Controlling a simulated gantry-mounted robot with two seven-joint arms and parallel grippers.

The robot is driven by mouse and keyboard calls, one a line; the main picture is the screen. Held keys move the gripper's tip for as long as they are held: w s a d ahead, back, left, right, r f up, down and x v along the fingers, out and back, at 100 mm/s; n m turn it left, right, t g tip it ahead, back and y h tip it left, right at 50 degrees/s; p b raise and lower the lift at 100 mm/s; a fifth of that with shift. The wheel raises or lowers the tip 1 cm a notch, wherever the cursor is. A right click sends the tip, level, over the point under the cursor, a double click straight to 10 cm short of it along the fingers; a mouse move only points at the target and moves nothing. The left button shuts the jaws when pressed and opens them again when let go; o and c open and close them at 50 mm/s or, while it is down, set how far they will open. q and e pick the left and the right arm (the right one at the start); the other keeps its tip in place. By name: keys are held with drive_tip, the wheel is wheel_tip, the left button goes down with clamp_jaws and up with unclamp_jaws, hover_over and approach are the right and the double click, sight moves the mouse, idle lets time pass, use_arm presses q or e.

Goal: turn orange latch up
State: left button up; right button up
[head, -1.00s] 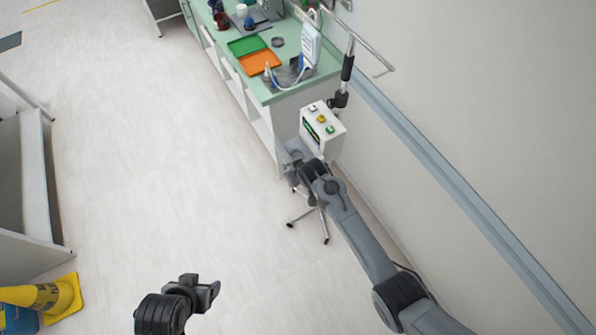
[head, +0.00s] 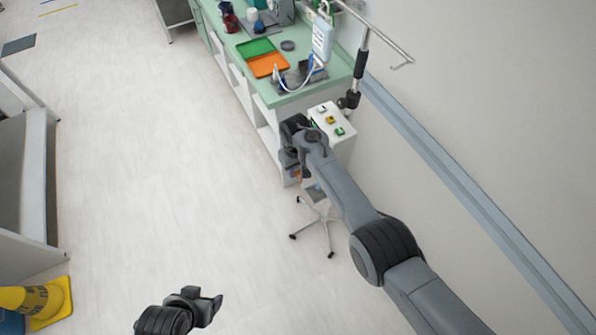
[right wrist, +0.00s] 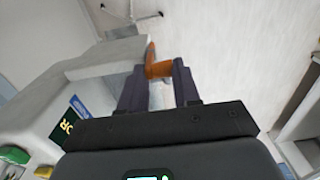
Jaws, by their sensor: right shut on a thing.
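The orange latch (right wrist: 158,68) sticks out from the side of a white pump box (right wrist: 90,65) in the right wrist view. My right gripper (right wrist: 160,84) is shut on the latch, with a dark finger on each side of it. In the head view a bit of orange shows at my right gripper (head: 294,172), beside the white box (head: 341,146), and my wrist hides much of the box's front. My left gripper (head: 210,303) is low in the head view, away from the box, and its jaw opening is unclear.
The box is on a pole (head: 360,65) with a wheeled base (head: 315,225) beside the wall. A green counter (head: 300,97) with an orange tray (head: 267,65) and a green tray (head: 255,48) stands behind. Open floor lies left; a yellow cone (head: 45,298) stands at lower left.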

use_arm(q)
drive_tip(key=shift+a, duration=0.15)
use_arm(e)
drive_tip(key=shift+s+a+f, duration=0.1)
drive_tip(key=shift+a+f, duration=0.05)
drive_tip(key=shift+a, duration=0.1)
drive_tip(key=o, duration=0.8)
drive_tip(key=shift+c, duration=0.2)
drive_tip(key=shift+o, duration=0.7)
drive_tip(key=shift+a, duration=0.15)
use_arm(q)
drive_tip(key=shift+a, duration=0.15)
use_arm(e)
drive_tip(key=shift+r, duration=0.5)
use_arm(q)
drive_tip(key=shift+r+p, duration=0.5)
drive_tip(key=shift+p, duration=0.05)
use_arm(e)
wheel_tip(320, 180, up, 10)
drive_tip(key=shift+f, duration=0.15)
